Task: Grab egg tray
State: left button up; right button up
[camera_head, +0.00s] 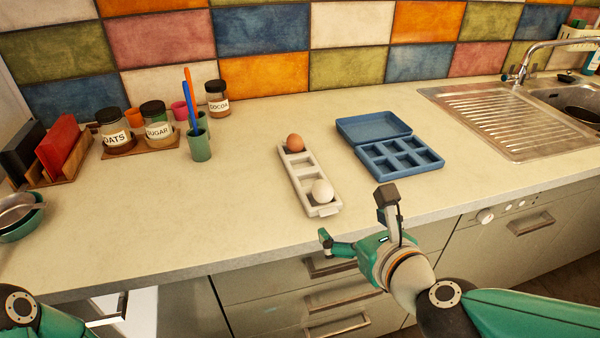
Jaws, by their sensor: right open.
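The egg tray (306,182) is a narrow, pale grey tray with a single row of cups, lying on the worktop near the middle. A brown egg (295,143) sits in its far end and a white egg (322,191) sits near its front end. The cups between them look empty. My right gripper (354,222) is open and empty, in front of the worktop edge and just below and right of the tray, apart from it. Only part of my left arm shows at the bottom left corner; its gripper is out of view.
An open blue compartment box (401,160) lies right of the tray. The sink drainer (500,120) is further right. Jars, including the sugar jar (158,131), and a green cup (199,145) stand at the back left. A teal bowl (22,228) sits far left. The front-left worktop is clear.

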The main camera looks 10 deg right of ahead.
aim_at(329, 199)
jog(key=shift+m, duration=0.4)
jog(key=x, duration=0.7)
jog(key=r+p+x, duration=0.1)
jog(key=x, duration=0.3)
jog(key=shift+w+d+f, duration=0.1)
jog(key=shift+w+f, duration=0.05)
jog(key=shift+w, duration=0.25)
jog(key=shift+w+f+p, duration=0.1)
jog(key=shift+w+p, duration=0.25)
jog(key=shift+w, duration=0.1)
jog(key=x, duration=0.1)
jog(key=p+x, duration=0.1)
jog(key=x, duration=0.1)
jog(key=shift+w+a, duration=0.1)
jog(key=shift+a, duration=0.25)
jog(key=shift+w+f, duration=0.15)
jog(key=shift+w, duration=0.3)
jog(key=c, duration=1)
jog(key=shift+c, duration=0.6)
